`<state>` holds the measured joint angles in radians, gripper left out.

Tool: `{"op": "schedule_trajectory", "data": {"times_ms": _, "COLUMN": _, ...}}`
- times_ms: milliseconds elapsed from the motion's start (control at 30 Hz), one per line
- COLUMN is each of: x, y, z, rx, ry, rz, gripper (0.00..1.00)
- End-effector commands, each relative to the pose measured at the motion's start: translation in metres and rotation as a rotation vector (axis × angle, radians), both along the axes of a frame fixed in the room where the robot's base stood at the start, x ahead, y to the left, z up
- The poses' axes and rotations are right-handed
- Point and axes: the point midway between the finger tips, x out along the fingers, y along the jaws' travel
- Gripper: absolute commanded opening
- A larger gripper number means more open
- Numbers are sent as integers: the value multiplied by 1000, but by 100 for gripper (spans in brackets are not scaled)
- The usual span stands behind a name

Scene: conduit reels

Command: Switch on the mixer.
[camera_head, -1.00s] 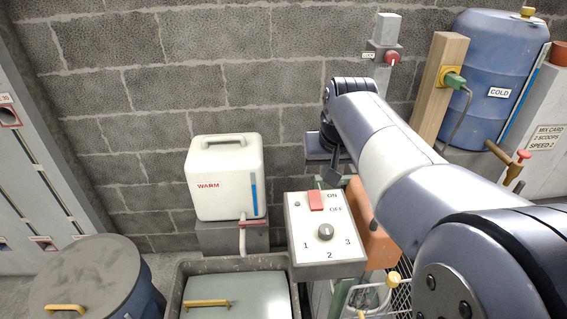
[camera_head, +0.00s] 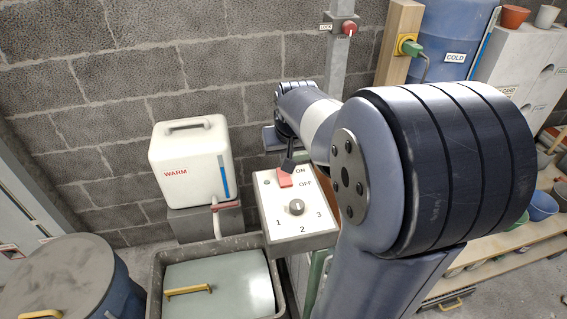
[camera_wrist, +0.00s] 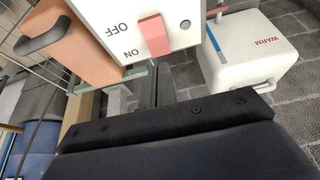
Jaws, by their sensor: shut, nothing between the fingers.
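The mixer's control box (camera_head: 299,230) has a white sloped face with a red rocker switch (camera_head: 284,180) between the ON and OFF labels' left side and the lamp. The grey knob (camera_head: 296,207) sits below, among numbers 1, 2 and 3. The small indicator lamp (camera_head: 267,182) looks grey and unlit. My gripper (camera_head: 288,164) is shut and empty, with its tips at the rocker's far, ON end. I cannot tell whether they touch. In the wrist view the rocker (camera_wrist: 154,35) stands just beyond the narrow dark fingers (camera_wrist: 144,88).
A white WARM container (camera_head: 190,160) stands left of the box. A grey trough with a pale lid (camera_head: 220,290) is below it. A red lock switch (camera_head: 348,29) is on the post behind. A blue COLD barrel (camera_head: 450,35) and shelves are at right.

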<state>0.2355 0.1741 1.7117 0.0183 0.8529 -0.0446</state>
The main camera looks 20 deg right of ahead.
Motion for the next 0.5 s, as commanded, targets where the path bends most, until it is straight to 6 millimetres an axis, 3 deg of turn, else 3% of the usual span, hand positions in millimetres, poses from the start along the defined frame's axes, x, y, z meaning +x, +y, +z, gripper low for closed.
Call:
{"op": "schedule_trajectory", "data": {"times_ms": 200, "x": 15, "y": -3, "z": -35, "rx": 1, "ry": 4, "rz": 0, "gripper": 0}}
{"op": "schedule_trajectory", "data": {"times_ms": 500, "x": 23, "y": -4, "z": -55, "rx": 0, "ry": 1, "rz": 0, "gripper": 0}}
